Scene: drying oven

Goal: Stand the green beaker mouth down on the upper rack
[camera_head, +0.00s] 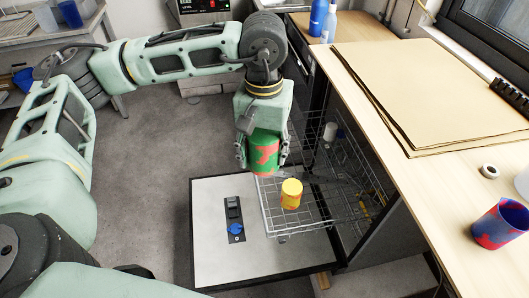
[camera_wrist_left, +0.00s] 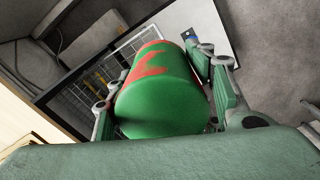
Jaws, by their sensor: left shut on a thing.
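The green beaker (camera_head: 265,154) with red patches is held in my left gripper (camera_head: 264,158), whose fingers are shut on its sides. The gripper points down and holds it in the air above the near-left part of the upper rack (camera_head: 270,212). In the left wrist view the beaker (camera_wrist_left: 165,100) lies between the two fingers (camera_wrist_left: 160,95). Its end towards the palm looks smooth and closed; its mouth is not visible. A yellow beaker (camera_head: 291,194) with orange patches stands on the upper rack, just below and right of the green one. My right gripper is not in view.
A white item (camera_head: 330,132) stands deeper inside. The wooden bench top (camera_head: 440,185) is to the right, with a red-blue beaker (camera_head: 500,225) and cardboard sheets (camera_head: 420,90).

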